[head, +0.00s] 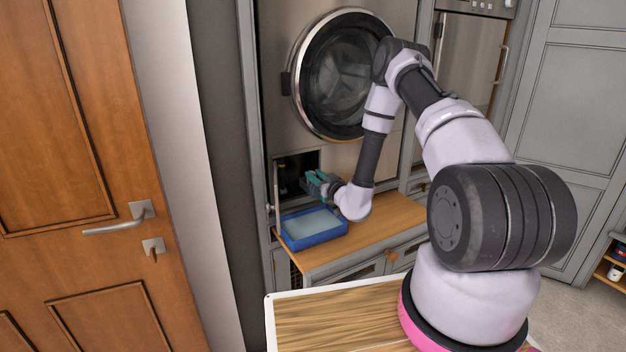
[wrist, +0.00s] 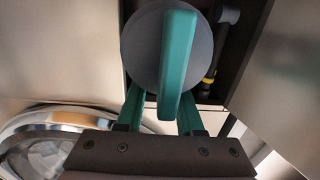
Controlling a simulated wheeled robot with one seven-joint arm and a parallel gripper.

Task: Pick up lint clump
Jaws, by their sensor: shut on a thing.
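I see no lint clump in either view. My gripper (head: 322,184) is at the small open hatch (head: 289,173) low on the front of the washing machine. In the wrist view its teal fingers (wrist: 162,106) are shut on the teal grip bar of a round grey filter cap (wrist: 141,55). The fingertips are partly hidden behind the bar and cap. Whether the cap is seated in the hatch or clear of it, I cannot tell.
A blue tray (head: 314,239) with a pale inside stands on the wooden bench (head: 385,225) just below the hatch. The round machine door (head: 342,75) is above. A dark hose with a yellow part (wrist: 210,75) is beside the cap. A wooden door (head: 75,130) stands at left.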

